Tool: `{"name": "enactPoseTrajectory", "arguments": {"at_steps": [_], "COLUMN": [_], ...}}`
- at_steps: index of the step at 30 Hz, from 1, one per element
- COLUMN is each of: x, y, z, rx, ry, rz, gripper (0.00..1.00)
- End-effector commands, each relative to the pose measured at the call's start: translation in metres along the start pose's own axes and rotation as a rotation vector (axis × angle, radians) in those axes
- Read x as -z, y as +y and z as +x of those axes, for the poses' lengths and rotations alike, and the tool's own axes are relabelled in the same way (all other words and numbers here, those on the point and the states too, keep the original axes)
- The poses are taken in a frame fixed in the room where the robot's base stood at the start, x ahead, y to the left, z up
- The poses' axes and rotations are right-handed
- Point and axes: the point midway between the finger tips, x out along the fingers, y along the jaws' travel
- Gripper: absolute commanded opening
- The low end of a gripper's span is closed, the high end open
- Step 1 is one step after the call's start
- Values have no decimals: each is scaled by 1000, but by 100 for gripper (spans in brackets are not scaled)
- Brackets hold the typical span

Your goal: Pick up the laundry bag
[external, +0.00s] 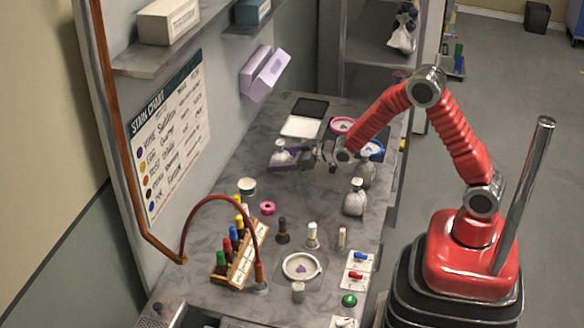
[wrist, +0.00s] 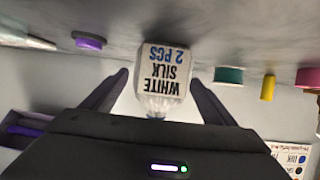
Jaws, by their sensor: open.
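A small white laundry bag (wrist: 163,68) with a printed label reading "WHITE SILK 2 PCS" sits between the fingers of my gripper (wrist: 159,79) in the wrist view, which shows it upside down. The fingers are open, one on each side, with a visible gap to the bag. In the external view the same bag (external: 281,157) stands on the counter at the far end of my arm, with my gripper (external: 276,155) around it at low height. Whether a finger touches it cannot be told there.
A bottle rack (external: 238,258) and a red curved hose (external: 215,198) stand nearer. The stain chart wall (external: 172,138) bounds the left. Bare counter lies just in front of the bag.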

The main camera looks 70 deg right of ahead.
Motion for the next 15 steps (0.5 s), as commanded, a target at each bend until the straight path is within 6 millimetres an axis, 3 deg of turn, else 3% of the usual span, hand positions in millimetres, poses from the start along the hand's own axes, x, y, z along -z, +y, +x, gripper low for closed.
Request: {"name": "enactPoseTrajectory", "arguments": {"at_steps": [15], "x": [0], "y": [0], "z": [0], "rx": [0], "ry": [-1], "rz": [0], "gripper": [80]}}
